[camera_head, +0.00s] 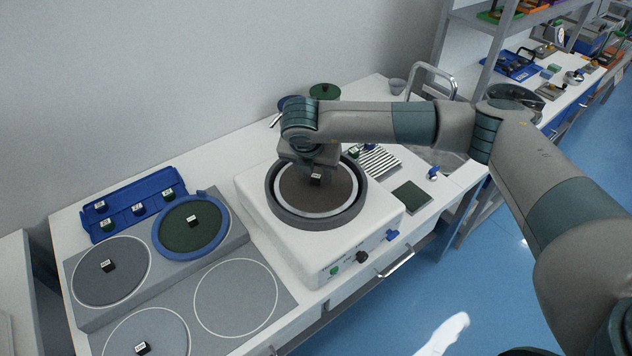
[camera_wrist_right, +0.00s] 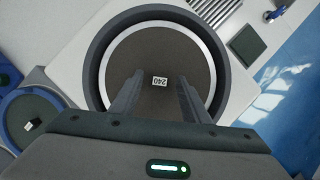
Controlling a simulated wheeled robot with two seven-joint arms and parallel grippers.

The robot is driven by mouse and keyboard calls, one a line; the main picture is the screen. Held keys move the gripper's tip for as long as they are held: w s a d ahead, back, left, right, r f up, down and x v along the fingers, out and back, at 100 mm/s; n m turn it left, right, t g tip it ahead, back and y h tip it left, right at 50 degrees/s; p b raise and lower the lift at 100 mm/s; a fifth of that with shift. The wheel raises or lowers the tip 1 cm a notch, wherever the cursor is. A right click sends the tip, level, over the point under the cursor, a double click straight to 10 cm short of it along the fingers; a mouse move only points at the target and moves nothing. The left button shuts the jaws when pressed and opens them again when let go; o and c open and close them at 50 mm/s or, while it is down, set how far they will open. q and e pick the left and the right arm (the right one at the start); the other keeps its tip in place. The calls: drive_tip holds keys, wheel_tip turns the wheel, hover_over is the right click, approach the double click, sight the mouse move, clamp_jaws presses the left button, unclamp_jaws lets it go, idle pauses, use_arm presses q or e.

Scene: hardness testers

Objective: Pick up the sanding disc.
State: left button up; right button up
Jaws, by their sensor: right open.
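A dark brown sanding disc (camera_head: 335,195) lies in the round well of the white machine. It also shows in the right wrist view (camera_wrist_right: 150,45). A small black block (camera_head: 316,180) with a white label stands at its middle; the label reads 240 in the right wrist view (camera_wrist_right: 160,81). Other round discs, one grey (camera_head: 90,285) and one green (camera_head: 180,235), lie at the left, each with a labelled block. My right gripper (camera_wrist_right: 159,78) is open above the disc, its fingers on either side of the block, apart from it in the picture. My left gripper is out of view.
The white machine (camera_head: 290,250) has a dark raised rim (camera_head: 358,205) around the well and knobs on its front. A blue tray (camera_head: 128,195) with several small blocks is at the back left. An empty outlined circle (camera_head: 236,298) lies in front. A green square (camera_head: 411,197) is at the right.

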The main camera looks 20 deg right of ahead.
sight(315, 177)
drive_tip(key=shift+c, duration=0.7)
clamp_jaws()
